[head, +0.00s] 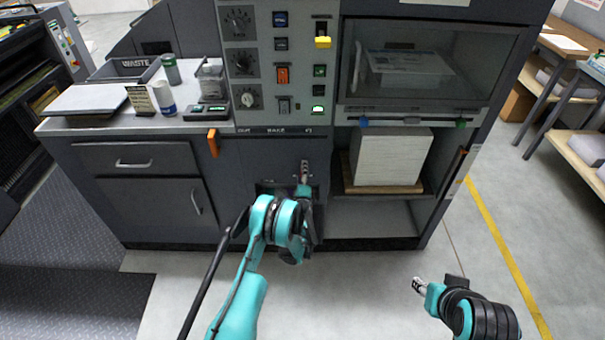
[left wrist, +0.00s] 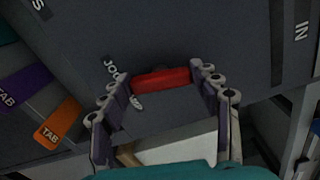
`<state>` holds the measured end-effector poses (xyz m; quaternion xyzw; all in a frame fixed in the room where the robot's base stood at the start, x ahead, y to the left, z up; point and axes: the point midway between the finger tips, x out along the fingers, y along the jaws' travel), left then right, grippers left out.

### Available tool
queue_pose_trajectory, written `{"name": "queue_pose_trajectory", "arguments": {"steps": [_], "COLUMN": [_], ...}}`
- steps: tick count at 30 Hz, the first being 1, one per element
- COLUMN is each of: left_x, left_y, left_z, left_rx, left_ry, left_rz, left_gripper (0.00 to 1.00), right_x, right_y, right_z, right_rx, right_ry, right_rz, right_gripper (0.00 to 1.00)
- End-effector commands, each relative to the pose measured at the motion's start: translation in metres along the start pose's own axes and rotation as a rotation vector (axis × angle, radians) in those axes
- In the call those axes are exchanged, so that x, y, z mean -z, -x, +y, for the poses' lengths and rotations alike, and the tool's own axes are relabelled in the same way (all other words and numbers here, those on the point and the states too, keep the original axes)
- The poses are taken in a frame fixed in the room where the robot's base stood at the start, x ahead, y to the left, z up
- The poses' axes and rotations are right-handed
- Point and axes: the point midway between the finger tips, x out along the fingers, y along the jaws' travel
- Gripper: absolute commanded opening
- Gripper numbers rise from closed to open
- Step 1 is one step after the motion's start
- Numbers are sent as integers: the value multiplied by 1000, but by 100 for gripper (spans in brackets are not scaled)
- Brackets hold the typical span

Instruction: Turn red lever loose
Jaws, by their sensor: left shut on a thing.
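The red lever (left wrist: 162,78) shows in the left wrist view as a short red bar on the dark grey panel, beside a printed label that is partly covered. My left gripper (left wrist: 165,76) has its two fingers at the two ends of the bar and is shut on it. In the head view my left gripper (head: 304,172) is at the front of the machine's lower cabinet, and the red lever cannot be made out there. My right gripper (head: 418,285) hangs over the floor at the lower right, away from the machine. Its fingers are too small to judge.
An orange handle (head: 213,142) sticks out left of my left gripper. A paper stack (head: 391,157) stands on a shelf to the right. In the left wrist view a purple tab (left wrist: 22,86) and an orange tab (left wrist: 58,122) lie left. The floor around my right gripper is clear.

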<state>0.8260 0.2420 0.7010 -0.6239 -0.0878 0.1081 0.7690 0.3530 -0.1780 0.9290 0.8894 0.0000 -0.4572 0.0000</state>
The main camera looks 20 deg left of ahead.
Motion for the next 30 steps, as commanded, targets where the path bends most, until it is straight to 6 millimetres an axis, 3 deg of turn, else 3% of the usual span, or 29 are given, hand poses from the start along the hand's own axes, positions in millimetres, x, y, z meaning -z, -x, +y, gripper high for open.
{"name": "queue_pose_trajectory", "arguments": {"steps": [12,29,30], "left_x": [-1,-1,-1], "left_y": [-1,0,0], "left_z": [1,1,1], "left_rx": [0,0,0], "left_ry": [194,225,225], "left_rz": [-1,-2,-2], "left_gripper": [33,33,67], "right_x": [0,0,0], "right_y": [0,0,0], "right_z": [0,0,0], "right_rx": [0,0,0], "right_ry": [0,0,0], "right_rz": [0,0,0], "right_gripper": [40,40,40]}}
